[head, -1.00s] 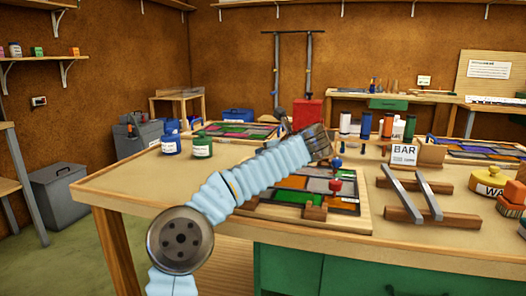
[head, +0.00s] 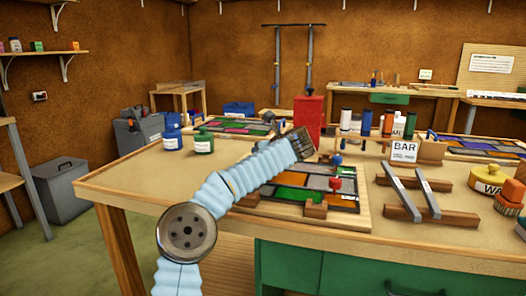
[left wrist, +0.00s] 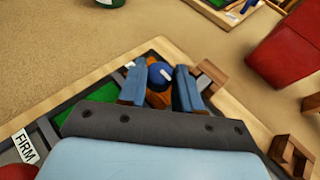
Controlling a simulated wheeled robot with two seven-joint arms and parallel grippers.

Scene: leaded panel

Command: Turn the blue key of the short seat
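The near leaded panel (head: 318,181) lies in a wooden frame on the bench. A blue key (head: 336,159) stands towards its back and a red key (head: 335,183) nearer its front. My left gripper (head: 318,154) reaches down to the blue key from the left. A pale line crosses the key's top at a slant. The key's foot is partly hidden. My right gripper is out of view.
A red box (head: 308,120) stands just behind the panel. Wooden blocks (left wrist: 213,73) sit by the frame. The bench's left front is clear.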

